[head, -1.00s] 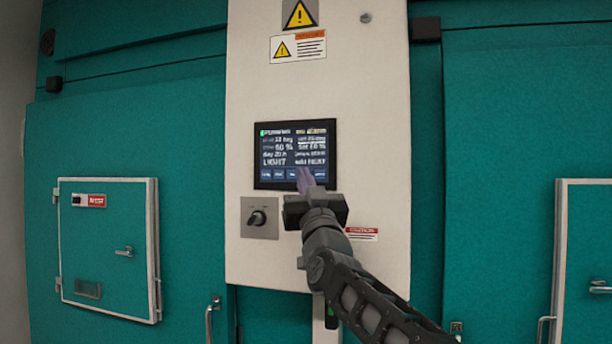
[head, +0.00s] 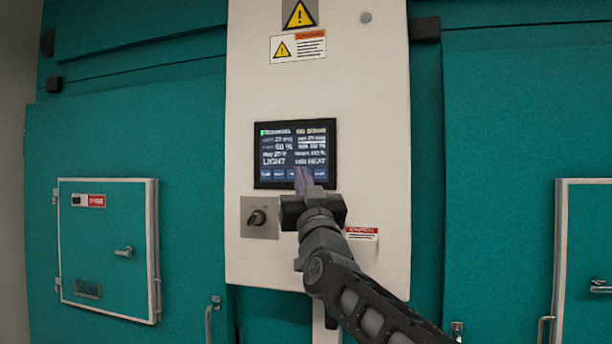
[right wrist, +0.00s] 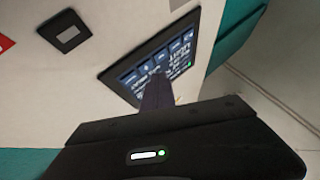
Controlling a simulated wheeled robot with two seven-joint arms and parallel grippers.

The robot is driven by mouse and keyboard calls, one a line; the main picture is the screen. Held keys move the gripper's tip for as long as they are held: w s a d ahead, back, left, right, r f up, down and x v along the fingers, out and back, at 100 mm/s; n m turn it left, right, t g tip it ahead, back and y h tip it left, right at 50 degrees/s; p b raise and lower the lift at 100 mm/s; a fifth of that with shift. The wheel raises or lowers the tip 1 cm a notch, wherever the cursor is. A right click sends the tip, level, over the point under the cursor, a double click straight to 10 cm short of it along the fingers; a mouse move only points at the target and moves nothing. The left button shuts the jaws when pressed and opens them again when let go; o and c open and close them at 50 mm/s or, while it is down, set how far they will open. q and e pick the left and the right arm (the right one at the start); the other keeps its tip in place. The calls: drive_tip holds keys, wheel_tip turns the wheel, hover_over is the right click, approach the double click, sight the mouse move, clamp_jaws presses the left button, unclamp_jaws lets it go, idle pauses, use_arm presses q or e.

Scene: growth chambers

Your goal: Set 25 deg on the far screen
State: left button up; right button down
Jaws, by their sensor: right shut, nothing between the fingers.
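The screen (head: 295,145) is a dark panel with white text on the pale control column, and a row of blue buttons runs along its bottom edge. Words such as LIGHT and HEAT show; the smaller figures are too blurred to read surely. My right gripper (head: 303,178) is shut and empty, its fingertips over the lower edge of the screen, right of its middle. In the right wrist view the shut fingers (right wrist: 156,92) reach to the screen (right wrist: 140,68) at its button row. I cannot tell whether they touch it. My left gripper is out of view.
A rotary knob (head: 257,217) sits below the screen on the left. Warning labels (head: 298,46) are above it. Teal chamber walls with hatches (head: 108,249) and handles flank the column (head: 245,90).

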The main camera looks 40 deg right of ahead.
drive_tip(key=shift+s+a, duration=0.7)
drive_tip(key=shift+a, duration=0.3)
drive_tip(key=shift+s+a, duration=0.7)
drive_tip(key=shift+a, duration=0.25)
